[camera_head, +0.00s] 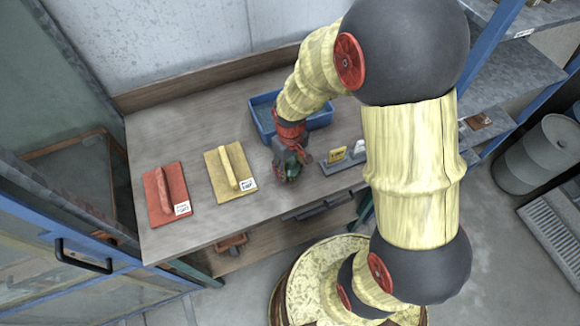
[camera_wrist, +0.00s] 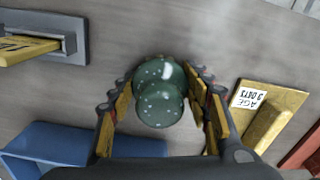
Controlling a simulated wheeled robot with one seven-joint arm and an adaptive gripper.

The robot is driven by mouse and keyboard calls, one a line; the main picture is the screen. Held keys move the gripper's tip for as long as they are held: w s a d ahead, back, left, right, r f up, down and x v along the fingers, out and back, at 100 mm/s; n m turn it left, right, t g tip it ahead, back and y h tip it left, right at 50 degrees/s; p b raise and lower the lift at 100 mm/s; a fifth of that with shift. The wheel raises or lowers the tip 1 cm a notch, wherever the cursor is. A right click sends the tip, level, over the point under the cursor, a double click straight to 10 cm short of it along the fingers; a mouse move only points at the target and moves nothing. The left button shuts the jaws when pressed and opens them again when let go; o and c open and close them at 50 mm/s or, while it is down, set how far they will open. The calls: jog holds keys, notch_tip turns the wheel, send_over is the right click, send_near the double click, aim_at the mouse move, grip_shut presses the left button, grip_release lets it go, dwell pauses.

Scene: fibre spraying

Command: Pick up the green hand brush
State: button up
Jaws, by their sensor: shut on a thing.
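The green hand brush (camera_wrist: 160,92) is between the two fingers of my gripper (camera_wrist: 160,82) in the wrist view. Its rounded, pale-speckled green end faces the camera, and its lower part is hidden behind that end. My gripper is shut on it, with a finger on each side. In the head view my gripper (camera_head: 290,160) is low over the workbench (camera_head: 190,225), in front of the blue tray. Only a little green shows there among the fingers. I cannot tell whether the brush still touches the bench.
A yellow float (camera_head: 217,178) and a red float (camera_head: 158,212), both labelled, lie to the left. The blue tray (camera_head: 262,122) is behind my gripper. A metal holder with a yellow piece (camera_head: 337,155) stands to the right.

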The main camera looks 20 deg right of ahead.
aim_at(291, 161)
jog(key=shift+r, duration=0.35)
jog(key=r, duration=0.1)
jog(key=r+p, duration=0.1)
jog(key=r, duration=0.1)
jog(key=shift+s+r, duration=0.25)
jog(key=s+r+p, duration=0.3)
jog(key=s+r, duration=0.5)
jog(key=s, duration=0.5)
jog(key=shift+s+r, duration=0.25)
jog(key=shift+r, duration=0.1)
jog(key=o, duration=0.8)
jog(key=c, duration=0.5)
